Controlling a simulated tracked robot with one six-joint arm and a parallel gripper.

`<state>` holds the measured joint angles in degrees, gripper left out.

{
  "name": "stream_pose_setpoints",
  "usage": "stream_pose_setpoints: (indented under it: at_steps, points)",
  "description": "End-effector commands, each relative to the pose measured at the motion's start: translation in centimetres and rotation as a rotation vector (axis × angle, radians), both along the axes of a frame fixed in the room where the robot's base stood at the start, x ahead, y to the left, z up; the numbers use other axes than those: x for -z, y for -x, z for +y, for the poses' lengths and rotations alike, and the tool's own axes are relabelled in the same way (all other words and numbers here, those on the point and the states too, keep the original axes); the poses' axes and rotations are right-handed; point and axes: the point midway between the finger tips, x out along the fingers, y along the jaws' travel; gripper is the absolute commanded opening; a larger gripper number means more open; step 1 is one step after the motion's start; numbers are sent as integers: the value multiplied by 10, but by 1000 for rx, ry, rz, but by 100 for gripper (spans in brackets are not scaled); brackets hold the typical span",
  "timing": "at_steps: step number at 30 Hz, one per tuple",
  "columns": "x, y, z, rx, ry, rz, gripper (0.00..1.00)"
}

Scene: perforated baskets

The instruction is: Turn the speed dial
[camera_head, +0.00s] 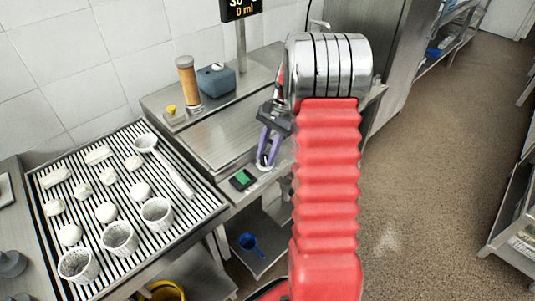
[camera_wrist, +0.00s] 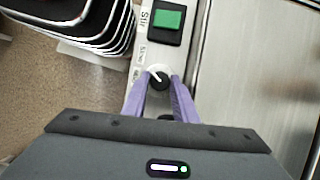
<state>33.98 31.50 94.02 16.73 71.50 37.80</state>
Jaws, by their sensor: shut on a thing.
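The speed dial (camera_wrist: 158,79) is a small black knob with a white pointer mark on a light disc, set in the metal front panel. In the wrist view my gripper (camera_wrist: 160,88) has its purple fingers on either side of the knob, shut on it. In the head view my gripper (camera_head: 266,160) points down at the panel, and its fingers hide most of the dial. The pointer mark slants toward the upper left in the wrist view. A green square button (camera_wrist: 167,20) in a black frame sits beyond the dial.
A slatted tray (camera_head: 84,216) with pale lumps, cups and a ladle stands at left. The metal counter (camera_head: 222,138) bears an orange-brown cylinder (camera_head: 188,82) and a blue-grey box (camera_head: 216,79). A blue scoop (camera_head: 250,243) lies on a lower shelf. Open floor lies at right.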

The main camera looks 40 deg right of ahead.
Motion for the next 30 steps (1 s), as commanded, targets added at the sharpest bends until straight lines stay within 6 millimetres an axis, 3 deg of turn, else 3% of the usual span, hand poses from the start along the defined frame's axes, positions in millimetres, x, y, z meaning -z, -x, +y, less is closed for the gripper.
stream_pose_setpoints:
  at_steps: [15, 30]
  points:
    - [-1, -6, 2, -455, 3, -5, 3]
    - [-1, -6, 2, -611, 3, -6, 3]
